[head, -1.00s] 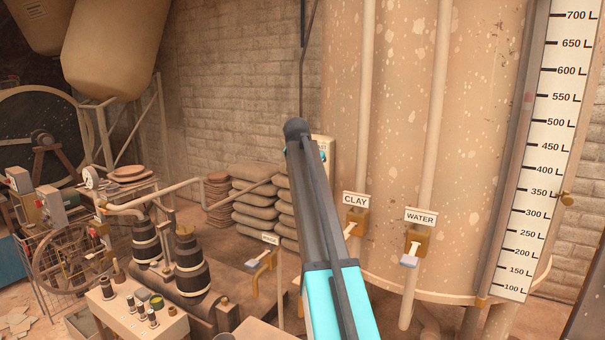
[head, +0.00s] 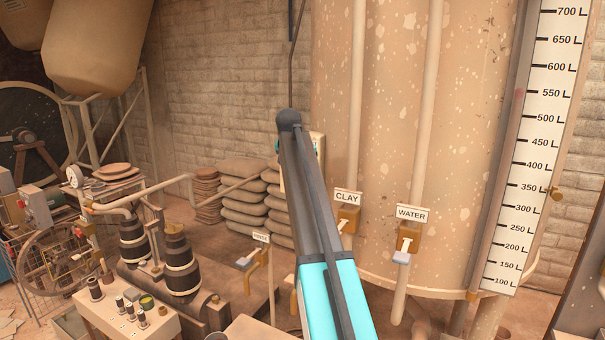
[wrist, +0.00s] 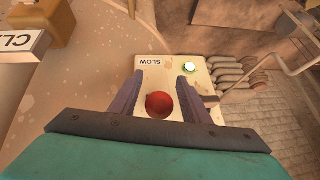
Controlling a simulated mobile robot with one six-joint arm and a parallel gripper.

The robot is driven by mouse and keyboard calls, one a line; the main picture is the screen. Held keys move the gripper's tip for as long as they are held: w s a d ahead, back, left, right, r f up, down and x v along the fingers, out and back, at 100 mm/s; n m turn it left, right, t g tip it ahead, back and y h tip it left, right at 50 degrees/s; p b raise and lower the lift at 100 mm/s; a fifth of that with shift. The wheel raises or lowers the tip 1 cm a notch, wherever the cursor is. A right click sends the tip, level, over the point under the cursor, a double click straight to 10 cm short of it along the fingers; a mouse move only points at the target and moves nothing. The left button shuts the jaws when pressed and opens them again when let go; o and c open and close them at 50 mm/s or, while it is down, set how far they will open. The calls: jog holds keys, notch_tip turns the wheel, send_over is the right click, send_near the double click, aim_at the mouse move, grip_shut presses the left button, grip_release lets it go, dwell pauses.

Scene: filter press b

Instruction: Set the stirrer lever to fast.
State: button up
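In the wrist view a round red knob (wrist: 159,105) stands in front of a cream panel (wrist: 171,80). The panel has a SLOW label (wrist: 150,61) and a small pale green lamp (wrist: 189,68). My gripper (wrist: 160,78) is open, with one dark finger on each side of the knob and a visible gap to each. The lever's shaft and any FAST label are hidden. In the head view my arm covers most of the panel (head: 318,148), of which only an edge shows beside the tank (head: 400,150).
The CLAY valve (head: 347,218) and WATER valve (head: 408,240) stick out from the tank, right of my arm. Floor shows between the sacks and machinery.

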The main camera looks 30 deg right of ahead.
jog(key=b+v, duration=0.4)
jog(key=v, duration=1)
jog(key=shift+d+f, duration=0.1)
dwell(0.8)
